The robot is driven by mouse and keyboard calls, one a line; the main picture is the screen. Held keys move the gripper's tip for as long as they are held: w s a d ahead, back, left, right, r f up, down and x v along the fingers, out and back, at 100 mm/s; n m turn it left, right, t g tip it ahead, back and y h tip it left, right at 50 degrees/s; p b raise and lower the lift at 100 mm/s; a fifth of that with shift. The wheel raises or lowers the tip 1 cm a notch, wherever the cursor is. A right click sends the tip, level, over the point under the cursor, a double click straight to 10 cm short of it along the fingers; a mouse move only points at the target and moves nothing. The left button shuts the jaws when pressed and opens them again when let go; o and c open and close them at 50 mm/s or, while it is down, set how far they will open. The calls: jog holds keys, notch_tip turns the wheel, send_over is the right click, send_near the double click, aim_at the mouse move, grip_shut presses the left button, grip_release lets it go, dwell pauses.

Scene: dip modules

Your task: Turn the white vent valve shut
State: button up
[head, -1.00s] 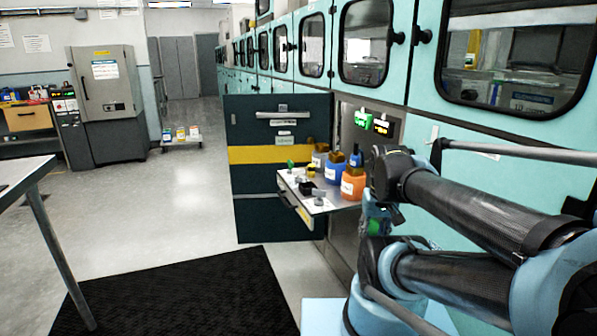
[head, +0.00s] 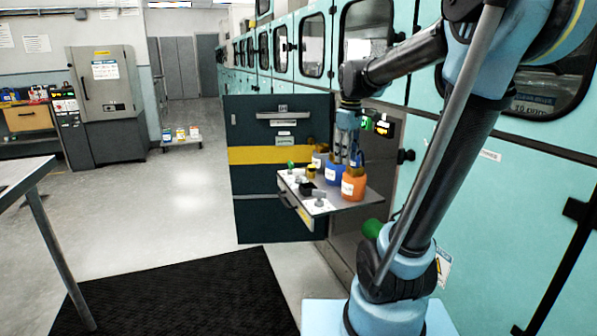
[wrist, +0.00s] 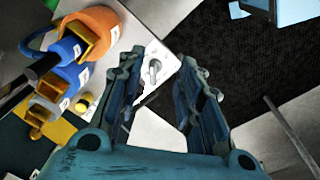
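A small pale grey-white valve (head: 319,194) sits on a white plate at the front of the pull-out shelf (head: 345,207). In the wrist view, a pale lever handle (wrist: 154,69) shows on the white plate, framed between my fingers and apart from them. My gripper (head: 347,158) hangs fingers-down over the rear of the shelf, by the blue and orange containers. It also shows in the wrist view (wrist: 160,65), with its two fingers spread and nothing between them. The valve's exact turn is too small to tell.
An orange container (head: 354,184) and a blue container (head: 334,173) stand on the shelf close to my gripper. A green knob (head: 291,164), a yellow knob (head: 311,171) and a black block (head: 305,188) are nearby. A dark cabinet (head: 262,215) stands behind; a black mat (head: 190,295) covers open floor.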

jog(key=w+a+r+n, duration=0.2)
jog(key=w+a+n, duration=0.15)
jog(key=w, duration=0.45)
jog(key=w+a+r+n, duration=0.1)
jog(key=w+a+n, duration=0.25)
jog(key=w, duration=0.45)
jog(key=n+g, duration=0.1)
jog(key=n, duration=0.4)
send_over(299, 176)
jog(key=w, duration=0.1)
notch_tip(299, 176, down, 3)
notch_tip(299, 176, down, 17)
jog(key=shift+r, duration=0.1)
jog(key=shift+a, duration=0.1)
grip_shut()
